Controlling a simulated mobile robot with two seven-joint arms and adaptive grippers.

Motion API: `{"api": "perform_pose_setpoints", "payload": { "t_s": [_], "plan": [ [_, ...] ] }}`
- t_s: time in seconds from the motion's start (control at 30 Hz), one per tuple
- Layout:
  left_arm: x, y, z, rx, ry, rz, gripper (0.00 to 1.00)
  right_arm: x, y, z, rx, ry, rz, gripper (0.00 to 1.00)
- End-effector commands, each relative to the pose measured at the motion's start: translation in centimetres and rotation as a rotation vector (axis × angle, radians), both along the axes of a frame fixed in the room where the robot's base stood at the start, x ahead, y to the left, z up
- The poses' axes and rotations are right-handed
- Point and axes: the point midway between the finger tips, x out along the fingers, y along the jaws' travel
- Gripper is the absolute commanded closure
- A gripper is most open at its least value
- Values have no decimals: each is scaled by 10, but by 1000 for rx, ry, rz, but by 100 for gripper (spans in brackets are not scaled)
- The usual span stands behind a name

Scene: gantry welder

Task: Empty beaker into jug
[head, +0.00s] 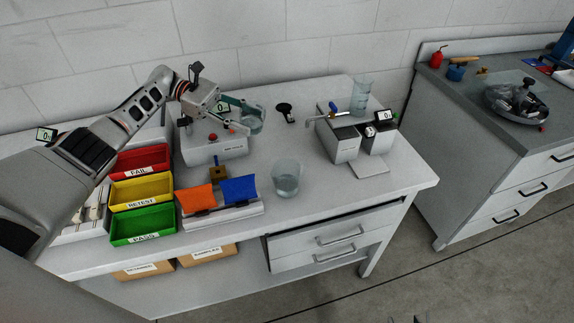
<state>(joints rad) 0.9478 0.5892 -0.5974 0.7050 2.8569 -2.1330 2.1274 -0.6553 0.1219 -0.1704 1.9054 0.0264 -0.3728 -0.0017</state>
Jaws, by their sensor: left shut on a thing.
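My left gripper (254,115) reaches in from the left with its teal fingers shut around a small clear beaker (251,124). The beaker is above the bench, near the front right of a grey instrument. The fingers cover part of it, and its contents and exact tilt are hard to tell. A wider clear vessel, which looks like the jug (286,179), stands upright on the bench to the lower right of the beaker, apart from it. It seems to hold some clear liquid. My right gripper is not in view.
Red, yellow and green trays (142,226) stand at front left, beside orange and blue bins (238,189). The grey instrument (215,150) is behind them. A tall clear measuring vessel (361,93) stands on the right-hand device (344,143). Bench around the jug's right side is clear.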

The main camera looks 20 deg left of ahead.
Motion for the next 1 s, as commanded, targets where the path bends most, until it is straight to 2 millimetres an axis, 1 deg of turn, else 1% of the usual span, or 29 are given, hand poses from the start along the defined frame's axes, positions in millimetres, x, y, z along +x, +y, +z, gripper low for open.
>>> {"api": "perform_pose_setpoints", "payload": {
  "t_s": [0.07,0.17,0.43,0.5,0.67,0.8,1.0],
  "plan": [
    [-2,-1,-9,43,-18,-1,81,0,0,0,2,0,-4,60],
    [-7,-8,-28,123,-58,-4,81,1,0,0,4,-2,-6,60],
    [-12,-23,-65,271,-136,-2,81,2,2,3,8,-5,-7,60],
    [-13,-26,-63,313,-158,-1,81,2,2,4,9,-4,-6,60],
    [-18,-35,-67,404,-203,-1,81,2,4,4,10,-6,-3,60],
    [-18,-37,-60,464,-232,0,81,1,3,4,7,-5,1,60],
    [-19,-39,-56,519,-257,0,81,1,1,3,1,-6,6,60]
  ]
}}
